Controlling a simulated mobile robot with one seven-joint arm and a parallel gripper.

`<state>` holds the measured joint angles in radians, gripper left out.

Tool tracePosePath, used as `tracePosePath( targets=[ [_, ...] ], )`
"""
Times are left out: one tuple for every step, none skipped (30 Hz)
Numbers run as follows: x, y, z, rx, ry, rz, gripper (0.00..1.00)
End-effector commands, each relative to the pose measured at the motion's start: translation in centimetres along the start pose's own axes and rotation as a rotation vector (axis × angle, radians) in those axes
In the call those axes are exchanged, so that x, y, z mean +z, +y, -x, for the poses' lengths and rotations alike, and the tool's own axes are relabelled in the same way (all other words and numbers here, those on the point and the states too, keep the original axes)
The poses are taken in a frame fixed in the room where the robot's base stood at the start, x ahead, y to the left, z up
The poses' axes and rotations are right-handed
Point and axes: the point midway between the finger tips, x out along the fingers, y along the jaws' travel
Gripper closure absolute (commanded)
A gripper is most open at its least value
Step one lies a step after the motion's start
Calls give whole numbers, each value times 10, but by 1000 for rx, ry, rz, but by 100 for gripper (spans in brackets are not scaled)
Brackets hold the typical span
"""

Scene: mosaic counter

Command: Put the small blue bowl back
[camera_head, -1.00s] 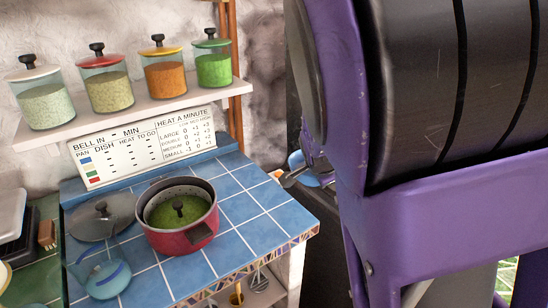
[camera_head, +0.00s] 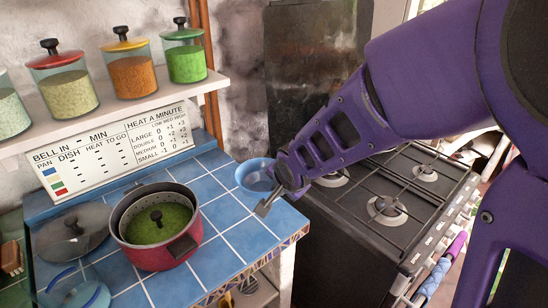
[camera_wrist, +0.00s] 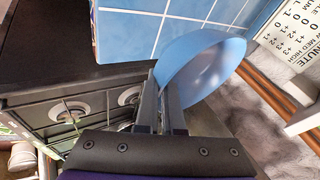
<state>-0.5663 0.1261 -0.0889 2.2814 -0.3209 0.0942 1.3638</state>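The small blue bowl (camera_head: 254,174) is at the back right corner of the blue-tiled counter in the head view. My gripper (camera_head: 268,203) is at its right side. In the wrist view the bowl (camera_wrist: 208,65) shows large, and its near wall passes between the two fingers of my gripper (camera_wrist: 160,98), which look closed on it. Whether the bowl touches the tiles is hard to tell; it appears raised near the counter edge.
A red pot (camera_head: 160,225) with green contents stands on the counter (camera_head: 225,215). A glass lid (camera_head: 75,235) and a blue-rimmed glass piece (camera_head: 80,292) lie left. A shelf (camera_head: 120,108) holds several jars above a sign (camera_head: 110,146). A black stove (camera_head: 370,205) stands right.

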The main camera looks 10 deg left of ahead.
Motion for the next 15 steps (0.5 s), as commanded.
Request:
tracePosePath(
  targets=[
    [4,-5,2,-10,-11,18,100],
    [9,-8,3,-15,-20,30,100],
    [14,-12,5,-22,-29,47,100],
    [17,-14,6,-27,-37,58,100],
    [21,-17,6,-31,-43,68,100],
    [25,-20,8,-36,-51,82,100],
    [27,-21,8,-39,-56,88,100],
    [29,-23,9,-42,-60,96,100],
    [32,-25,10,-46,-65,104,100],
    [34,-26,10,-47,-68,109,100],
    [35,-26,9,-48,-71,113,100],
    [38,-24,7,-49,-73,117,100],
    [40,-22,3,-49,-75,119,100],
    [43,-20,-1,-49,-77,121,100],
    [47,-15,-8,-48,-79,123,100]
  ],
)
